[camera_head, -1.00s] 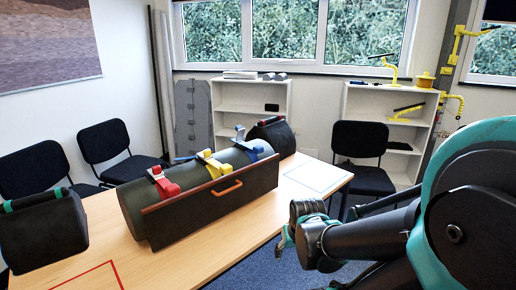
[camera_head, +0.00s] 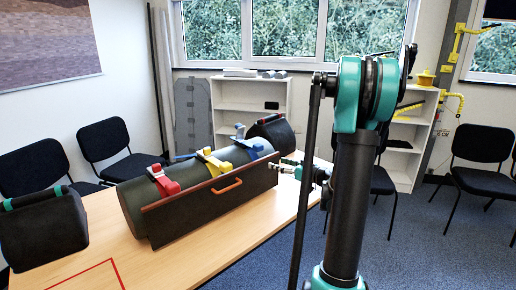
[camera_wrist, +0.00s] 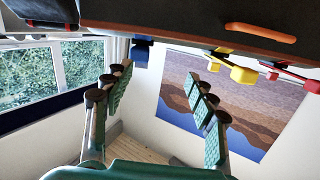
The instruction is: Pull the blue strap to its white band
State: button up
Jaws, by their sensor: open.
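The blue strap (camera_head: 249,147) goes over the right part of a dark green cylinder (camera_head: 128,204), with a blue buckle on top. Its blue end also shows in the wrist view (camera_wrist: 141,53), under the edge of a dark board, ahead of my fingers. I cannot make out its white band. My gripper (camera_head: 287,165) is at the right end of the board, to the right of the blue strap and apart from it. In the wrist view my gripper (camera_wrist: 162,86) has its two green-padded fingers spread wide with nothing between them.
A yellow strap (camera_head: 215,163) and a red strap (camera_head: 163,181) lie left of the blue one. The brown-edged board (camera_head: 205,213) with an orange handle (camera_head: 227,187) fronts the cylinder. A dark bag (camera_head: 42,228) stands at left. The table front (camera_head: 165,262) is clear.

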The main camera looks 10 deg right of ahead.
aim_at(261, 148)
jog(key=shift+t, duration=0.7)
jog(key=d+x, duration=0.1)
jog(key=x, duration=0.4)
jog(key=w+x, duration=0.1)
jog(key=x, duration=0.5)
jog(key=w+d+r+x, duration=0.1)
jog(key=x, duration=0.5)
jog(key=shift+d+r, duration=0.1)
jog(key=shift+d, duration=0.2)
grip_shut()
